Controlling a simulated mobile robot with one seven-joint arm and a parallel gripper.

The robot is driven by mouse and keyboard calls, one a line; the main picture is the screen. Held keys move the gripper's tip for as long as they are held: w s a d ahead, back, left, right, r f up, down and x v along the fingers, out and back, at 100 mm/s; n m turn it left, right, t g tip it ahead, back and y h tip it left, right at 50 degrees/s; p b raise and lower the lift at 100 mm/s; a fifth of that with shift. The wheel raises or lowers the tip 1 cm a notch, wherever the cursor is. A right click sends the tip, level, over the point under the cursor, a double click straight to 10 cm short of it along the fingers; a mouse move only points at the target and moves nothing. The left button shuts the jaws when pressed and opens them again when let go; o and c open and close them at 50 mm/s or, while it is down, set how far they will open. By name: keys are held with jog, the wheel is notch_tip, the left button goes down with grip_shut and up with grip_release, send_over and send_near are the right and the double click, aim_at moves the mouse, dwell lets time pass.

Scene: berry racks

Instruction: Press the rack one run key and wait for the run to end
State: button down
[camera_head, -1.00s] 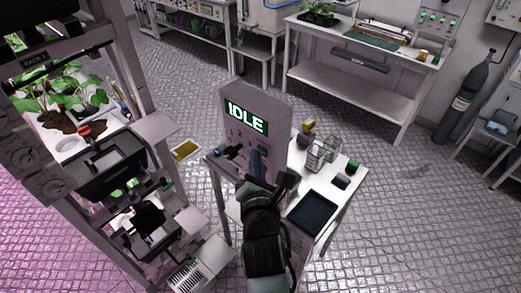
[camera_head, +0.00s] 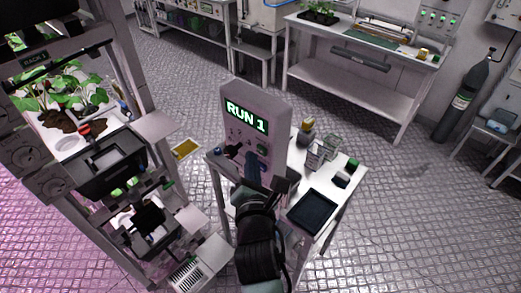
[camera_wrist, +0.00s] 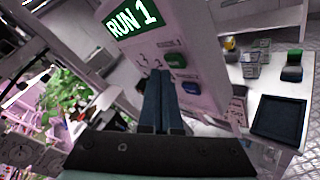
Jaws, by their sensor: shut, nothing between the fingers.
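The control panel (camera_head: 272,109) stands upright on a small white table, and its display (camera_head: 246,116) reads "RUN 1" in green. In the wrist view the display (camera_wrist: 133,17) reads the same. A green key (camera_wrist: 175,60) and a blue key (camera_wrist: 191,88) sit on the panel face below the display; their small labels are not readable. My gripper (camera_wrist: 161,76) is shut and empty, its blue fingers pointing at the panel just left of the keys. Contact cannot be told. My gripper also shows in the head view (camera_head: 252,160), in front of the panel's lower face.
The plant rack (camera_head: 150,75) with leafy plants (camera_head: 75,90) stands at the left. A dark tray (camera_head: 312,211), small containers and a dark block share the small table to the panel's right. A workbench (camera_head: 370,55) stands behind, with open floor between.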

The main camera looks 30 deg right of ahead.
jog(key=shift+a, duration=0.1)
jog(key=a, duration=0.1)
jog(key=s+a+b, duration=0.1)
jog(key=a, duration=0.2)
jog(key=shift+s+a, duration=0.25)
jog(key=shift+s, duration=0.15)
dwell(0.8)
jog(key=w+a+r+m+t+y+b, duration=0.15)
jog(key=a+r+m+t, duration=0.35)
jog(key=r, duration=0.6)
jog(key=a+r+m+t+b, duration=0.1)
jog(key=a+r+m+b, duration=0.15)
jog(key=r+m, duration=0.65)
jog(key=s+a+r+m+t+y+b, duration=0.1)
jog(key=s+a+r+m+t, duration=0.1)
jog(key=r, duration=0.4)
jog(key=s+a+r+m+t+y+b, duration=0.1)
jog(key=s+a+r+m+t+y, duration=0.1)
jog(key=s+r+m, duration=0.2)
jog(key=s+a+r+m+t+y+b, duration=0.1)
jog(key=s+a+r+m+t+y, duration=0.1)
jog(key=s+r, duration=0.4)
notch_tip(320, 180, up, 4)
jog(key=shift+a+r+m+t, duration=0.1)
jog(key=shift+a+m+t, duration=0.2)
jog(key=shift+a+m, duration=0.4)
jog(key=shift+d+y, duration=0.1)
jog(key=shift+y, duration=0.15)
dwell(0.5)
